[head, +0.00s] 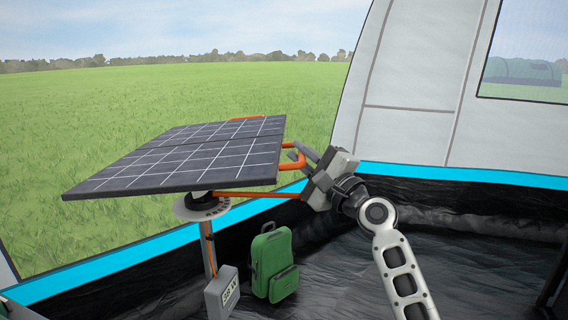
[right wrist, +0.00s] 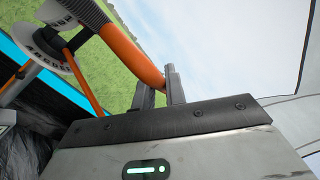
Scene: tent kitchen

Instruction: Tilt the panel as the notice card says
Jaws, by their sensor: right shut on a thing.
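The solar panel (head: 190,155), dark with white grid lines, sits on a post at the left of the head view and lies tilted. Below it is a pale disc (head: 188,212) with letters on its rim, which also shows in the right wrist view (right wrist: 38,62); the pointer's letter cannot be told. My right gripper (head: 304,160) is shut on the orange handle (head: 290,166) at the panel's right edge. In the right wrist view the handle (right wrist: 122,46) runs down to the fingers (right wrist: 160,88). My left gripper and the notice card are not in view.
A grey box (head: 221,292) with a small display hangs low on the post; its reading is not clear. A green backpack (head: 273,262) stands on the dark tent floor beside it. Grass lies beyond the tent opening. The floor at right is clear.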

